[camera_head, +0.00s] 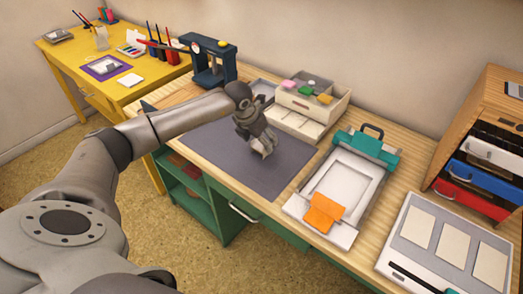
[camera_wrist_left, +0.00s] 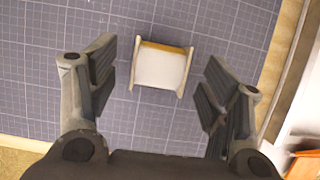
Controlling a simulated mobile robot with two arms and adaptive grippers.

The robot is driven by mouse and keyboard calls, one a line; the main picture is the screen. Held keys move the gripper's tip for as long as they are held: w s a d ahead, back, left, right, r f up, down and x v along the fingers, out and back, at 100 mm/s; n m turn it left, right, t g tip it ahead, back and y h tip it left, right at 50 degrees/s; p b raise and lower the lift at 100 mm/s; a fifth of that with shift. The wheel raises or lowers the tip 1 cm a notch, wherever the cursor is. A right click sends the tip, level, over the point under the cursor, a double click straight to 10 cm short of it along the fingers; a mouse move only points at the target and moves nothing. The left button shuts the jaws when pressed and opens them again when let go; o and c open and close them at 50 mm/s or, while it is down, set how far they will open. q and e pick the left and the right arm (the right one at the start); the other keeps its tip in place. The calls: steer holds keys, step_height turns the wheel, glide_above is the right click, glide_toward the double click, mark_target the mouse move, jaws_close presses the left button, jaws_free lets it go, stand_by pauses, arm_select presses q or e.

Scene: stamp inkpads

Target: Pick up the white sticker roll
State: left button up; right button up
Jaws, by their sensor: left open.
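The white sticker roll (camera_wrist_left: 160,69) shows in the left wrist view, a white drum between two pale end flanges with a tan strip along its top edge. It rests on the gridded grey cutting mat (camera_wrist_left: 210,25). My left gripper (camera_wrist_left: 161,54) is open, with one finger on each side of the roll and a visible gap at both sides. In the head view my left gripper (camera_head: 263,146) points down over the mat (camera_head: 215,150) and mostly hides the roll. My right gripper is in neither view.
Behind the mat stand a blue press (camera_head: 210,62) and a white drawer box (camera_head: 312,103) with coloured items on top. To the right are a green-and-white paper tray (camera_head: 350,180) with an orange piece (camera_head: 323,212) and a wooden cabinet (camera_head: 490,95). The mat's left part is clear.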

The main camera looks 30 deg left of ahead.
arm_select(q)
steer(key=b+x, duration=0.1)
steer(key=x, duration=0.1)
steer(key=shift+w+f, duration=0.1)
steer(key=shift+f, duration=0.25)
steer(key=shift+r, duration=0.1)
steer(key=c, duration=1.1)
